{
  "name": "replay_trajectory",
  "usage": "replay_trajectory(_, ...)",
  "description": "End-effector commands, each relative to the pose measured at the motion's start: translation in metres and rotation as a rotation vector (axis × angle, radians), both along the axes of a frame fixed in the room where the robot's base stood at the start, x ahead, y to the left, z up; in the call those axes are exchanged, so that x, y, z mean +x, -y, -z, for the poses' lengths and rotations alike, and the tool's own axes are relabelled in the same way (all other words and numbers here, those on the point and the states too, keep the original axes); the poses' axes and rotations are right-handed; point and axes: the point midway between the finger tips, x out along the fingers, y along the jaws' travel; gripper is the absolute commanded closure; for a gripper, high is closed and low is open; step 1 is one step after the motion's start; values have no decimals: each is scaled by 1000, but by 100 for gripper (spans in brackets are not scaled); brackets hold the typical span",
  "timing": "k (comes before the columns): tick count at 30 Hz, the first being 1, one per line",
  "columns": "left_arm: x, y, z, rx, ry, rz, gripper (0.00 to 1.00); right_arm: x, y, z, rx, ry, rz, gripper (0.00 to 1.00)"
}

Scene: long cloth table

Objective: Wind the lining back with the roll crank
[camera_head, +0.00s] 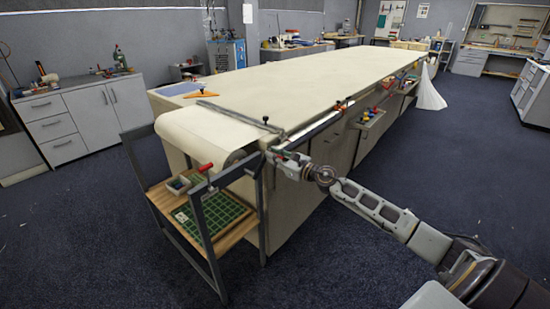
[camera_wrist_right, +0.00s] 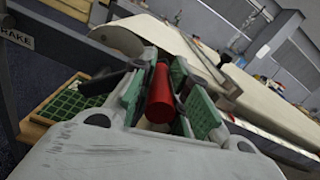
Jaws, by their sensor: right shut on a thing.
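The pale cream lining (camera_head: 310,75) covers the long table and runs over the roll (camera_head: 190,138) at its near end. The roll also shows in the right wrist view (camera_wrist_right: 118,38). My right gripper (camera_head: 275,153) is beside the right end of the roll. In the right wrist view its green-padded fingers (camera_wrist_right: 160,95) are shut on a red upright handle (camera_wrist_right: 158,92), which I take as the roll crank's grip. The rest of the crank is mostly hidden by the gripper. My left gripper is not in view.
A lettered plate reading "RAKE" (camera_wrist_right: 18,38) shows at left in the wrist view. A shelf with a green grid mat (camera_head: 212,217) is below. Open blue floor (camera_head: 400,170) lies to the right.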

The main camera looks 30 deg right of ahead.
Motion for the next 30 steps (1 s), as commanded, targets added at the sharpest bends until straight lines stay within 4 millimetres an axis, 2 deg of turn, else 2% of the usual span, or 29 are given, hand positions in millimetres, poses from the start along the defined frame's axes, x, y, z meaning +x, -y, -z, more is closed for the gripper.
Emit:
replay_trajectory(1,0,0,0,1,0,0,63,1,2,-5,0,9,4,100)
replay_trajectory(7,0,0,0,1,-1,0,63,1,2,-5,2,9,4,100)
replay_trajectory(8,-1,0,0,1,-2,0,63,1,2,-5,2,9,4,79)
replay_trajectory(13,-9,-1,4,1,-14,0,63,1,2,-5,3,8,3,59)
replay_trajectory(30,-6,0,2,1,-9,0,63,-15,5,0,5,-1,0,59)
